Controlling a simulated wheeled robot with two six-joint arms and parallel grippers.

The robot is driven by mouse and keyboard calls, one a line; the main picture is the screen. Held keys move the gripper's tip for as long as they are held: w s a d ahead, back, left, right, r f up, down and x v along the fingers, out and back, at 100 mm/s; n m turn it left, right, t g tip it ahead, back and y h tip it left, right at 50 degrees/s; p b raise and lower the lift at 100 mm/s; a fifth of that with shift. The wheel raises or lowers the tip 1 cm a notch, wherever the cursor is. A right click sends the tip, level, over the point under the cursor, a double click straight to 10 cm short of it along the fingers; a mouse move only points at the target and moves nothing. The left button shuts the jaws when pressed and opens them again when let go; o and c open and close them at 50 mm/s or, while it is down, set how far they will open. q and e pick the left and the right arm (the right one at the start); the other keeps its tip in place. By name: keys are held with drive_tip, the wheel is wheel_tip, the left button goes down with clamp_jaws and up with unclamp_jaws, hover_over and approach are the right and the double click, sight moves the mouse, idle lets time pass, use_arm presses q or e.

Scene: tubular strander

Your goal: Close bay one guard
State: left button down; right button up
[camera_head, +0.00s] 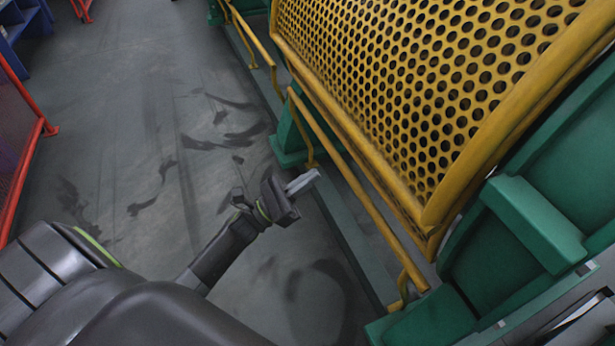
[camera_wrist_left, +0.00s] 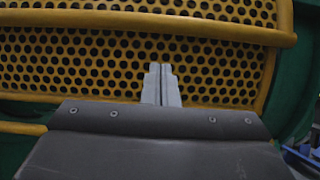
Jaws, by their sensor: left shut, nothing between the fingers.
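The bay guard is a curved yellow panel full of round holes (camera_head: 430,85), with a solid yellow frame, at the upper right of the head view. It also fills much of the left wrist view (camera_wrist_left: 85,60), where a yellow bar (camera_wrist_left: 150,20) crosses near its top. Whether it is fully open or shut I cannot tell. My left gripper (camera_head: 303,181) is left of the guard, apart from it and empty. Its fingers are together in the left wrist view (camera_wrist_left: 161,84), pointing toward the perforated panel. My right gripper is not in view.
A yellow handrail (camera_head: 350,180) runs along the machine's side, between my left gripper and the guard. Green machine housing (camera_head: 535,225) stands at the right. Red-framed fencing (camera_head: 22,170) is at the far left. The grey floor (camera_head: 160,110) between is clear.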

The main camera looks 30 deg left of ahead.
use_arm(q)
drive_tip(key=w+d+r+p, duration=0.2)
drive_tip(key=w+d+r, duration=0.2)
drive_tip(key=r, duration=0.3)
drive_tip(key=shift+w+r, duration=0.15)
drive_tip(key=shift+w, duration=0.55)
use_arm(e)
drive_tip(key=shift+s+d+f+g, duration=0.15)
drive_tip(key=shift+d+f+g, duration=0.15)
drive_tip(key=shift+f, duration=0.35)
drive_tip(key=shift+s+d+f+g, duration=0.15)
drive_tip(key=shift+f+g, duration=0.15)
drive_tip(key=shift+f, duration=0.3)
use_arm(q)
drive_tip(key=shift+r, duration=0.15)
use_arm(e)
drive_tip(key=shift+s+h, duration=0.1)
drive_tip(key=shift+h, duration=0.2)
